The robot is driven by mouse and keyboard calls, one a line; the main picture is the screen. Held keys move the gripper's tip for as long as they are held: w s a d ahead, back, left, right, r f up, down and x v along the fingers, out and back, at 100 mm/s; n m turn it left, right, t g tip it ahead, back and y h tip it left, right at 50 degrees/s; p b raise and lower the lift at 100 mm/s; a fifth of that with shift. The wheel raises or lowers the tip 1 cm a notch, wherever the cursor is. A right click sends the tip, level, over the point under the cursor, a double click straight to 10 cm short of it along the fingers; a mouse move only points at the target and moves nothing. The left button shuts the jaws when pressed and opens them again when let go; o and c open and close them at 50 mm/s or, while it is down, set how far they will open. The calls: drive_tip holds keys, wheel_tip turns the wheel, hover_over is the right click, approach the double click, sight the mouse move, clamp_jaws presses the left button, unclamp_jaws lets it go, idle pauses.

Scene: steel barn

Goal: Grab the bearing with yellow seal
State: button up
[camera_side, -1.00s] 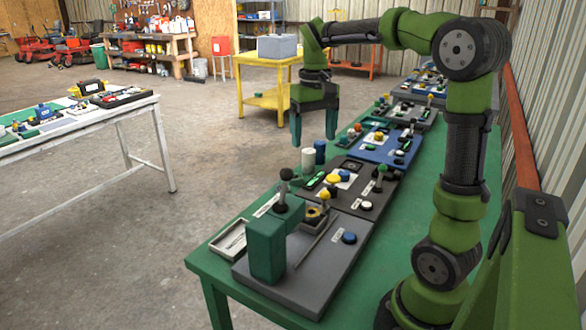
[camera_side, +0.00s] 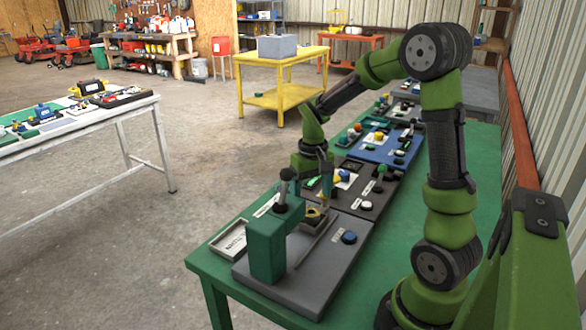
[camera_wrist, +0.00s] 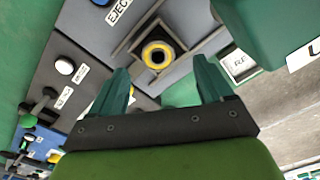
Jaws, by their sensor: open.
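In the side view the bearing (camera_side: 315,213) shows small beside the green press (camera_side: 268,248). My gripper (camera_wrist: 163,78) is open and empty, its two green fingers apart, with the bearing ahead of the gap between them in the wrist view. In the side view my gripper (camera_side: 313,185) hangs above the nest and partly hides the things behind it.
The green press body stands close to the nest, with a dark-knobbed lever (camera_side: 284,188) rising from it. A pale labelled tray (camera_side: 229,240) lies left of the press. A blue button (camera_side: 349,237) is on the plate's right. Dark and blue panels with knobs stand behind.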

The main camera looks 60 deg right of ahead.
sight(311, 211)
drive_tip(key=shift+d+f, duration=0.15)
drive_tip(key=shift+f, duration=1.2)
drive_tip(key=shift+d+f, duration=0.15)
drive_tip(key=shift+f, duration=1.2)
drive_tip(key=c, duration=1.2)
drive_tip(key=shift+w+r, duration=0.1)
